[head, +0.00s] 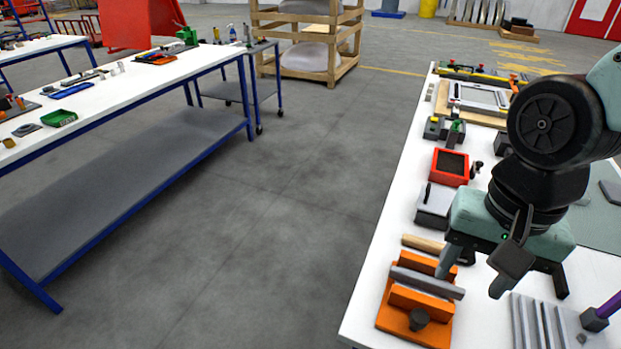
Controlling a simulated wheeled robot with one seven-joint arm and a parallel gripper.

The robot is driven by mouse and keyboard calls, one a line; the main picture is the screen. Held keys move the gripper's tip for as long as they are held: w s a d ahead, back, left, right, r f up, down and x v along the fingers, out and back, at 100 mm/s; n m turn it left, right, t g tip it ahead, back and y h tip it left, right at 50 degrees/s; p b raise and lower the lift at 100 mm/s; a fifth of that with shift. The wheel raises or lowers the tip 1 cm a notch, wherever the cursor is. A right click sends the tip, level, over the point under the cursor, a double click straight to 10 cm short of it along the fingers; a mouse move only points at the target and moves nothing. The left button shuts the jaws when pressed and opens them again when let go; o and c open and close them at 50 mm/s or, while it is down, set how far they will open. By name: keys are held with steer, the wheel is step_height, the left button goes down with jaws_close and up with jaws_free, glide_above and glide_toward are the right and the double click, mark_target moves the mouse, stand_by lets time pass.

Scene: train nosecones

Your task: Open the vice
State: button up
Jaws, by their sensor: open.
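The orange vice (398,322) sits on the near left part of the right-hand white table. A grey bar (428,282) lies between its two orange jaws; I cannot tell how tightly they hold it. A dark knob (419,319) is on the near side of the vice. My gripper (502,284) is open and hangs above the table, to the right of the vice. Its left finger overlaps the far right end of the vice in the picture; I cannot tell whether they touch. Nothing shows between its fingers.
A wooden handle (423,244), a grey box (435,205) and a red tray (450,167) stand behind the vice. Grey ribbed plates (535,325) and a purple-handled tool (605,309) lie at right. The table's left edge runs close by the vice.

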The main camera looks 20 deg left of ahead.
steer(key=s+d+n, duration=0.6)
steer(key=s+n, duration=0.2)
stand_by(0.4)
steer(key=shift+s, duration=0.2)
